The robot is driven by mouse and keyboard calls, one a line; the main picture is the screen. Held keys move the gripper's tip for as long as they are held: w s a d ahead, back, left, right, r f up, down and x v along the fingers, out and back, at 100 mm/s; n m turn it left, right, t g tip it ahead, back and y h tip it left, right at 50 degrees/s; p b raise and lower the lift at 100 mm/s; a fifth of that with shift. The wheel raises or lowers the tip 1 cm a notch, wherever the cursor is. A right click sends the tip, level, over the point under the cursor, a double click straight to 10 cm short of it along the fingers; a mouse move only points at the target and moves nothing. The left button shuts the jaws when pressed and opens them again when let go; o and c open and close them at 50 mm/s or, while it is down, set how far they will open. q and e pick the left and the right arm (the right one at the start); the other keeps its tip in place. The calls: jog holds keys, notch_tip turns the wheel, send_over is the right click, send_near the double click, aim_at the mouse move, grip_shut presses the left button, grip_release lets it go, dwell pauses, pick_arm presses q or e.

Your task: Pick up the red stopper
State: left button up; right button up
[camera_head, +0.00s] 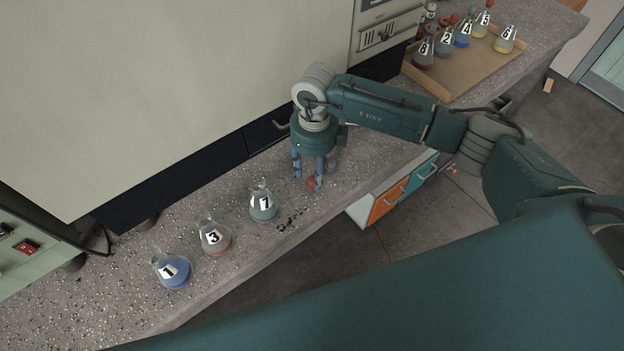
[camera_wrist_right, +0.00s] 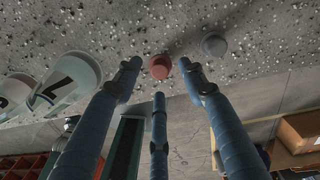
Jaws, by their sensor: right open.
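The red stopper (camera_head: 311,184) lies on the speckled bench, near its front edge. It also shows in the wrist view (camera_wrist_right: 160,67), between the tips of the two outer fingers and beyond the tip of the middle one. My right gripper (camera_head: 309,174) points down over the stopper with its fingers spread open. The fingers stand around the stopper; I cannot tell whether any touches it. My left gripper is not in view.
A grey stopper (camera_wrist_right: 214,45) lies just beside the red one. Flasks numbered 7 (camera_head: 263,204), 3 (camera_head: 214,238) and 1 (camera_head: 172,270) stand to the left. A wooden tray (camera_head: 466,80) with several flasks stands at the far right. A large pale cabinet (camera_head: 170,90) backs the bench.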

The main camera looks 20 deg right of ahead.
notch_tip(320, 180, down, 2)
jog(key=shift+f, duration=0.15)
jog(key=c, duration=0.9)
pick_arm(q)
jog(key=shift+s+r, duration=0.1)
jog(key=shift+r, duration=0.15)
pick_arm(e)
jog(key=shift+o, duration=0.2)
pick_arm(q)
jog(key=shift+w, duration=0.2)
